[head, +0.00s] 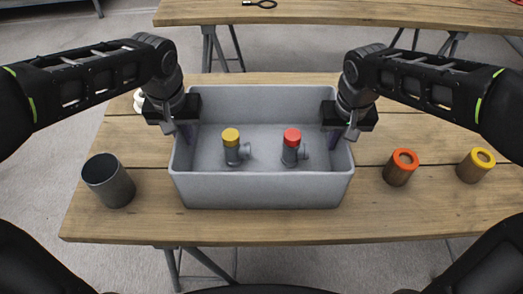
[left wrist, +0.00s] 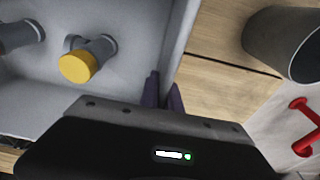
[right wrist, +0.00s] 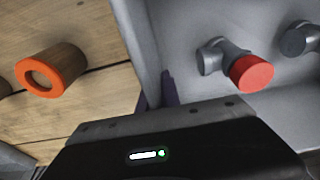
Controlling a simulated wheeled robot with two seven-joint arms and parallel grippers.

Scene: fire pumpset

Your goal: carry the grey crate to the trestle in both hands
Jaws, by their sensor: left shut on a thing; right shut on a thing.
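The grey crate (head: 262,190) stands on a wooden table, with its long side facing me. Inside it stand a valve with a yellow cap (head: 231,140) and a valve with a red cap (head: 292,140). My left gripper (head: 184,132) is shut on the crate's left wall, and its fingers show at that wall in the left wrist view (left wrist: 163,92). My right gripper (head: 336,134) is shut on the crate's right wall, and its fingers show there in the right wrist view (right wrist: 158,90). The trestle (head: 350,14) is probably the wooden-topped table at the back.
A dark grey cup (head: 110,182) stands left of the crate. An orange-rimmed cylinder (head: 400,168) and a yellow-rimmed cylinder (head: 475,166) stand to the right. A white thing is partly hidden behind my left arm. A black-handled item (head: 260,4) lies on the back table; floor separates the tables.

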